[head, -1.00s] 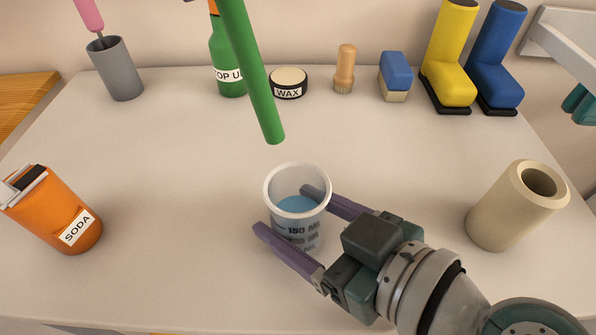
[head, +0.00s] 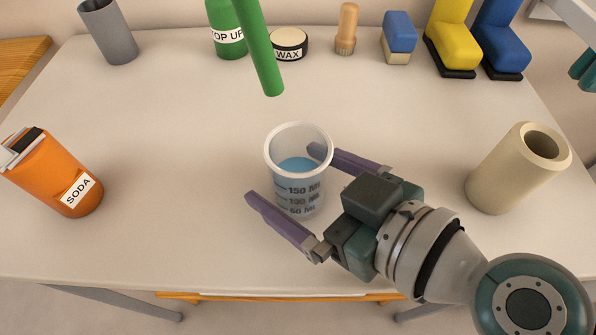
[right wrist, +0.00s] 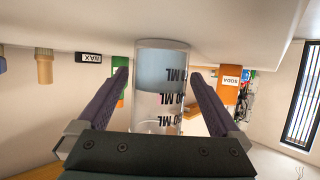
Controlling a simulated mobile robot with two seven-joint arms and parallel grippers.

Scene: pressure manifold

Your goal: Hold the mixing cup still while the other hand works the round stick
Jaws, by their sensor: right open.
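The mixing cup (head: 299,183) is clear, with volume marks and blue liquid, and stands upright on the table. My right gripper (head: 281,172) is open, with one purple finger on each side of the cup. In the right wrist view the cup (right wrist: 162,95) is between the open fingers (right wrist: 159,77), with a visible gap on both sides. The round green stick (head: 262,55) slants down from the top edge of the head view. Its lower end appears behind and above the cup, apart from it. My left gripper is out of view.
An orange SODA container (head: 65,172) stands left and a beige hollow cylinder (head: 517,172) right.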

